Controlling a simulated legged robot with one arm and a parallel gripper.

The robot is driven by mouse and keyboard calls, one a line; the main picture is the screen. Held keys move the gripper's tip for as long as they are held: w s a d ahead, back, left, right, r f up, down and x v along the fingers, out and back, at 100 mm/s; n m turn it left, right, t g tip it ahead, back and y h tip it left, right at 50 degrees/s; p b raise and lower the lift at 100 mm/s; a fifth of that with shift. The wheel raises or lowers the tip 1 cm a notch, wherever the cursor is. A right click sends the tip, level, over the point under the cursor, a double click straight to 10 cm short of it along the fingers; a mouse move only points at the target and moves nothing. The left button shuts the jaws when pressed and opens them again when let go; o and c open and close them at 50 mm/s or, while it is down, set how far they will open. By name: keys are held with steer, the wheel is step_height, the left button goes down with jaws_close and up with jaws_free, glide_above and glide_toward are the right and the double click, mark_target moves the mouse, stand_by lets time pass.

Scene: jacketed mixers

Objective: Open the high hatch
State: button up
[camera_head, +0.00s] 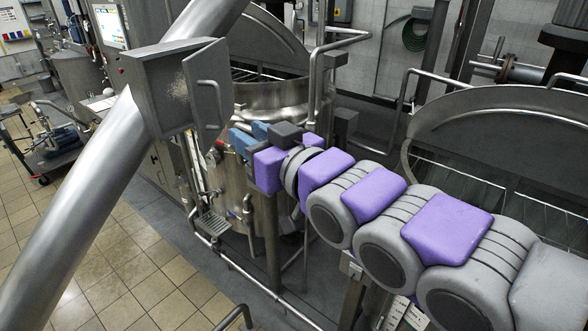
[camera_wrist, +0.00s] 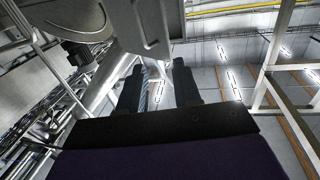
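The high hatch (camera_head: 207,85) is a grey metal panel with a bar handle (camera_head: 213,103), on a box fixed to a thick slanted pipe, upper left in the head view. My gripper (camera_head: 249,136) is below and to the right of the hatch, apart from the handle. In the wrist view my gripper (camera_wrist: 157,78) shows two dark fingers spread apart with nothing between them.
The slanted steel pipe (camera_head: 70,220) crosses the left side. A round steel mixer vessel (camera_head: 275,98) stands behind my gripper, and another vessel (camera_head: 500,110) is at right. Rails and thin pipes (camera_head: 240,270) run below. Tiled floor (camera_head: 130,270) is open at lower left.

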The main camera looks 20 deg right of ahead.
steer(key=b+v, duration=0.6)
steer(key=v, duration=0.4)
steer(key=shift+s+a, duration=0.2)
steer(key=shift+c, duration=0.4)
